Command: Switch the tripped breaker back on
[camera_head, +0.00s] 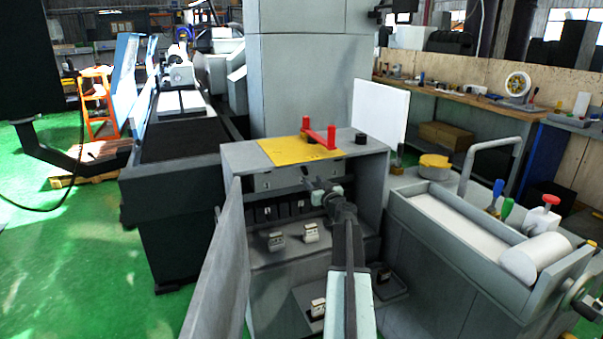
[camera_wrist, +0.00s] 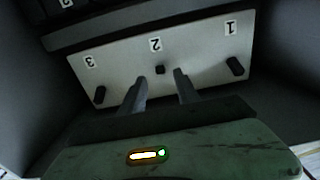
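The open grey cabinet (camera_head: 345,160) stands in the middle of the head view, and my arm reaches into it. In the wrist view a pale panel (camera_wrist: 195,62) carries upside-down labels 1, 2 and 3. Each label has a black switch: switch 1 (camera_wrist: 235,66), switch 2 (camera_wrist: 160,69) and switch 3 (camera_wrist: 100,95). Switch 2 looks short and square; switches 1 and 3 look longer and slanted. My gripper (camera_wrist: 160,77) is open and empty, its fingertips on either side of switch 2 in the picture. Contact cannot be told. In the head view my gripper (camera_head: 322,192) partly hides the panel.
The open cabinet door (camera_head: 225,270) stands at the left of the opening. Lower inside are dark numbered modules (camera_head: 283,211) and small pale blocks (camera_head: 277,241). A red handle (camera_head: 320,137) stands on the yellow top plate (camera_head: 285,151). A grey trough (camera_head: 450,225) stands at the right.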

